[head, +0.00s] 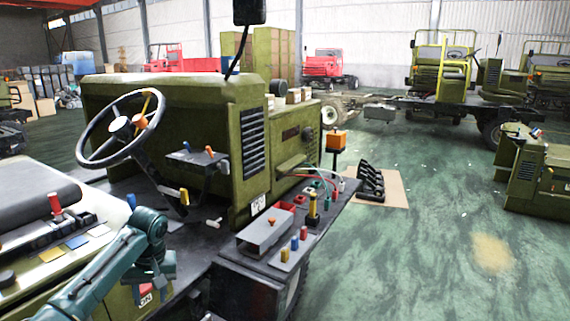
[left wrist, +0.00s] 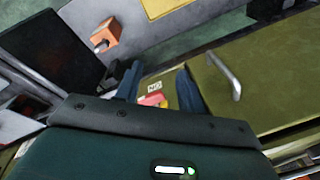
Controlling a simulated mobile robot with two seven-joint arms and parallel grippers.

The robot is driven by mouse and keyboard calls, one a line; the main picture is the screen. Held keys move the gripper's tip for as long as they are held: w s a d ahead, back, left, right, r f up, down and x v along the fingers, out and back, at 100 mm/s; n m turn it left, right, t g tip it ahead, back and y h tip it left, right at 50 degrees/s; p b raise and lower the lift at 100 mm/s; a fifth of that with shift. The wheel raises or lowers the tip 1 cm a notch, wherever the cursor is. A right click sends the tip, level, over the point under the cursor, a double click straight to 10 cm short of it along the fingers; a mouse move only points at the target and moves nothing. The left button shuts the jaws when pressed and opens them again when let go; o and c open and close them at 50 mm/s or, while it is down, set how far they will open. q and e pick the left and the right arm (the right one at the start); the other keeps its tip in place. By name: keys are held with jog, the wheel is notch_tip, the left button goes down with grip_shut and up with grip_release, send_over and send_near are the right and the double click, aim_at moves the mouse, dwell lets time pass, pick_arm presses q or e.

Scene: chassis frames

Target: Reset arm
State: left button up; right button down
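My left arm, teal, comes in from the lower left of the head view. Its gripper (head: 155,283) points down beside the olive chassis front, close to a small white label (head: 146,299). In the left wrist view the two dark blue fingers of the left gripper (left wrist: 158,84) stand apart. The label (left wrist: 155,86) and a small red and yellow piece (left wrist: 152,100) show between them. I cannot tell how far beyond the fingers these lie, and I see nothing clearly gripped. My right gripper is not in view.
An olive cab (head: 185,115) with a steering wheel (head: 118,130) stands close ahead. A grey ledge (head: 285,235) carries knobs and an open metal box (head: 265,232). A metal handle (left wrist: 223,75) is near the left gripper. Green floor (head: 430,240) is mostly clear on the right.

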pick_arm(q)
jog(key=s+d+f+m+t+h, duration=0.15)
jog(key=s+d+f+m, duration=0.45)
jog(key=s+d+f, duration=0.85)
jog(key=s+a+r+m+t, duration=0.1)
jog(key=s+a+r, duration=0.15)
jog(key=s, duration=0.65)
jog(key=s+a+r+t, duration=0.1)
jog(key=s+r, duration=0.3)
jog(key=s, duration=0.6)
jog(key=w+d+f+t+h, duration=0.1)
jog(key=w+d+f+t, duration=0.1)
jog(key=f, duration=0.3)
jog(key=w+d+f+t+h, duration=0.2)
jog(key=w+d+f+t, duration=0.1)
jog(key=f+t, duration=0.1)
jog(key=shift+w+d+f+m, duration=0.25)
jog(key=shift+f+m, duration=0.15)
jog(key=shift+f, duration=0.4)
